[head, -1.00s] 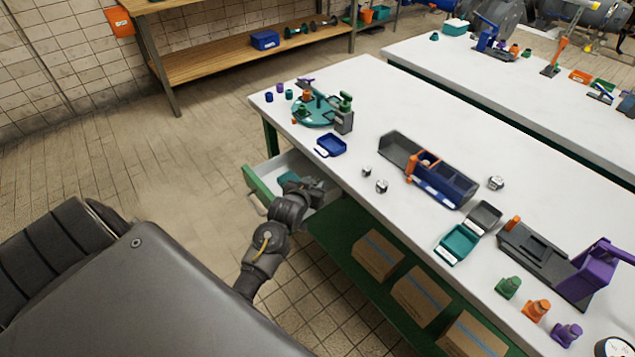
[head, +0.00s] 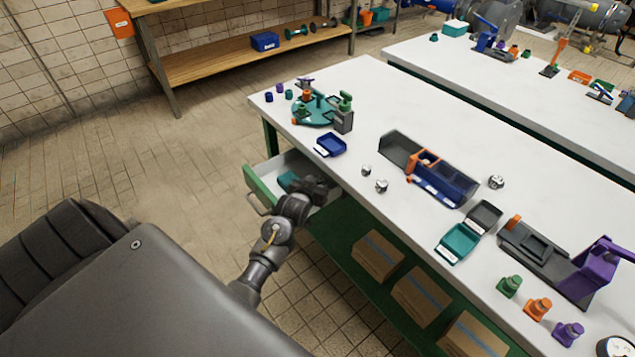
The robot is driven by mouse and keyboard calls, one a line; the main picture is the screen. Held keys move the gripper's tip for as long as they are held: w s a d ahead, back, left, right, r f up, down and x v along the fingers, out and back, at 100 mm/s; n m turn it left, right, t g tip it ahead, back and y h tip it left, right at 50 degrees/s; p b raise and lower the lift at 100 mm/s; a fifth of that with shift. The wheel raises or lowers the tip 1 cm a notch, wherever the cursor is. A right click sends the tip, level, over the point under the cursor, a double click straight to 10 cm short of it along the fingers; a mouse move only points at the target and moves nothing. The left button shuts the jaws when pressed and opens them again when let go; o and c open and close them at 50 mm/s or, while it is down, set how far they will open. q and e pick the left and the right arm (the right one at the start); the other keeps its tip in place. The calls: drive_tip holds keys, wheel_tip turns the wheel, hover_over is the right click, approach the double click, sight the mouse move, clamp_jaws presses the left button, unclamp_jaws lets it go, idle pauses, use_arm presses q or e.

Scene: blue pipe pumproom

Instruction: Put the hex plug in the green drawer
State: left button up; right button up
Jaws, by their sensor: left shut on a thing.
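The green drawer (head: 263,187) under the near left end of the white bench stands pulled open. Its wire handle (head: 256,205) is on the green front. A teal thing (head: 288,181) lies inside. My left gripper (head: 318,188) is over the right part of the drawer, by the bench edge. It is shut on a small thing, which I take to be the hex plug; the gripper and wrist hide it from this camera. Whether it touches the drawer floor I cannot tell. My right gripper is out of view.
The white bench top (head: 330,228) overhangs close beside the gripper. On it are a blue tray (head: 330,145), a teal turntable fixture (head: 313,112), small metal pieces (head: 381,186) and a blue divided bin (head: 442,186). Cardboard boxes (head: 377,256) fill the shelf below. The floor left of the drawer is clear.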

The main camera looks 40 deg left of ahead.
use_arm(q)
drive_tip(key=shift+s+f, duration=0.15)
drive_tip(key=shift+f, duration=0.3)
drive_tip(key=o, duration=0.6)
drive_tip(key=shift+d+f, duration=0.1)
drive_tip(key=shift+o, duration=0.9)
drive_tip(key=shift+s+f, duration=0.15)
drive_tip(key=shift+r, duration=0.25)
drive_tip(key=r+p+v, duration=0.1)
drive_tip(key=v, duration=1.1)
drive_tip(key=shift+w, duration=0.3)
drive_tip(key=shift+r, duration=0.15)
